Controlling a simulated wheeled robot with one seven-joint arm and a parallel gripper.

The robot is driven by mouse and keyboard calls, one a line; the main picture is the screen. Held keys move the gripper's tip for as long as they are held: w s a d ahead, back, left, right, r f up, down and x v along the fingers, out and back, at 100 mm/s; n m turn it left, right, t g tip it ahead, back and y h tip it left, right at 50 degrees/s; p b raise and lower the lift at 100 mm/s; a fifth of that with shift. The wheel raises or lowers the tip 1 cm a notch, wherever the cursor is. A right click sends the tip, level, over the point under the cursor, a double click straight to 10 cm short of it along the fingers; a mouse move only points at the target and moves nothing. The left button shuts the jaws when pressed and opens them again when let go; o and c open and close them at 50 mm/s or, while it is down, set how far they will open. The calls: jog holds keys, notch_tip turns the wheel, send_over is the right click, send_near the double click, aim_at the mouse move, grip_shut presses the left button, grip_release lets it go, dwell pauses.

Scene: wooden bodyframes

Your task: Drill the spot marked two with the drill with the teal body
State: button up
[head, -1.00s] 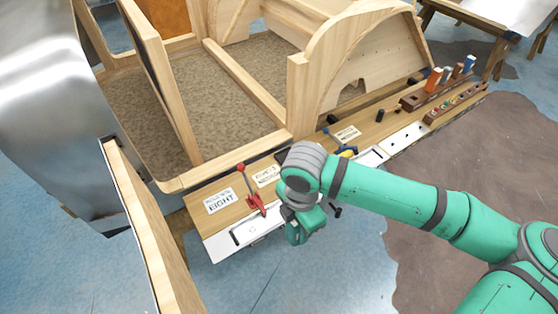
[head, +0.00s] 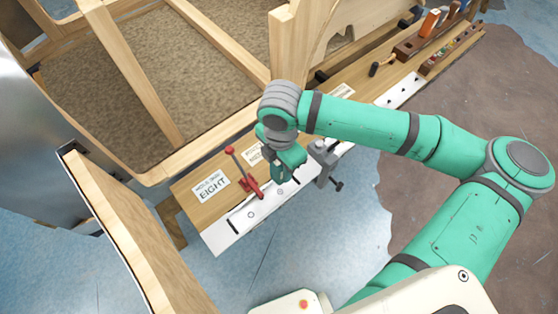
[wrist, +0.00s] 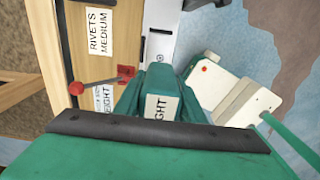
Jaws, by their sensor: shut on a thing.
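My gripper (head: 283,168) is over the front edge of the workbench, just right of a red-handled toggle clamp. In the head view the held thing blends with the teal arm. I see no spot marked two in either view.
The workbench (head: 190,205) carries an "EIGHT" label (head: 212,187), the red clamp (head: 247,178), a white front strip (head: 232,236) and a grey vise (head: 326,162). The wooden bodyframe (head: 110,60) stands behind. A wooden panel (head: 115,230) stands at left. Blue floor is open in front.

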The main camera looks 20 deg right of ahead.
notch_tip(320, 180, down, 3)
jog(key=shift+f, duration=0.2)
jog(key=shift+d+f, duration=0.1)
jog(key=shift+f, duration=0.25)
jog(key=shift+a+f, duration=0.2)
jog(key=shift+f, duration=0.95)
jog(key=shift+s+f, duration=0.1)
jog(key=shift+f, duration=0.05)
jog(key=shift+d, duration=0.2)
jog(key=shift+f, duration=0.95)
dwell(3.0)
jog(key=shift+r, duration=1.8)
